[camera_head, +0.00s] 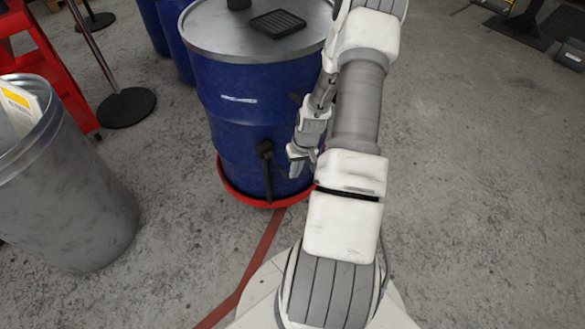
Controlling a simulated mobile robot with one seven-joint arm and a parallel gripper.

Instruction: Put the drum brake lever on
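A blue drum (240,110) with a grey lid stands on a round red base (262,202). A black lever (268,178) with a thicker top shows upright against the drum's front, its lower end by the red base. I take it to be the drum brake lever; how it is fixed is too small to tell. My gripper (296,163) hangs low in front of the drum, just right of the lever, with a small gap between them in the picture. Its fingers are small and seen from above, so their opening is unclear.
A grey metal bin (70,190) with papers stands at left. A black round-footed post (126,107) and a red frame (50,60) are behind it. A dark grate (277,23) lies on the drum's lid.

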